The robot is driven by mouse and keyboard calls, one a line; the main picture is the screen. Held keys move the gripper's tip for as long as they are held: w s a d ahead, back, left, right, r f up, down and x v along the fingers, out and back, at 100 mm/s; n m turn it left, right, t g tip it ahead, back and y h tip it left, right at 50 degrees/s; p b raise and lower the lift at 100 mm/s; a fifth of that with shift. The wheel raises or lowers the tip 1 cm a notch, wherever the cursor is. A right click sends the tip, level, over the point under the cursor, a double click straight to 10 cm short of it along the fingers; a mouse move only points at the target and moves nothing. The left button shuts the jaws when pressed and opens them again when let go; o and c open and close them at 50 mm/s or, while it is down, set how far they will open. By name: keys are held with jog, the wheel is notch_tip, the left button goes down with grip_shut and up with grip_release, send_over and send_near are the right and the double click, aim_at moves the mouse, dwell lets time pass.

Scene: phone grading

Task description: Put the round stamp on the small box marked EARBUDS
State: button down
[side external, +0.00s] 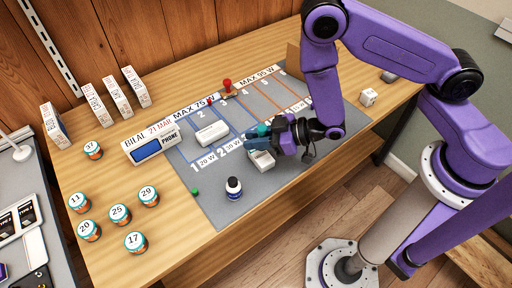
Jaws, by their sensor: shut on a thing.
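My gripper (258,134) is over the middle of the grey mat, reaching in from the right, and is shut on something. A small white box (262,160) is directly below and against its fingers; it appears to be what they hold, though the contact is hidden. Another small white box (212,132) lies on the mat to the left; I cannot read EARBUDS on either. A red knobbed piece (227,86), which looks like the round stamp, stands upright at the mat's back edge, apart from the gripper.
A dark-capped bottle (234,189) stands at the mat's front. Several numbered tins (120,214) are on the left; several upright boxes (98,104) stand behind. A white cube (368,97) is on the right. The mat's front right is clear.

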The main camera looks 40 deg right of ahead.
aim_at(255, 155)
jog(key=shift+f, duration=1.9)
jog(key=shift+f, duration=0.15)
jog(key=c, duration=1)
grip_release()
jog(key=shift+r, duration=0.2)
jog(key=v, duration=1.2)
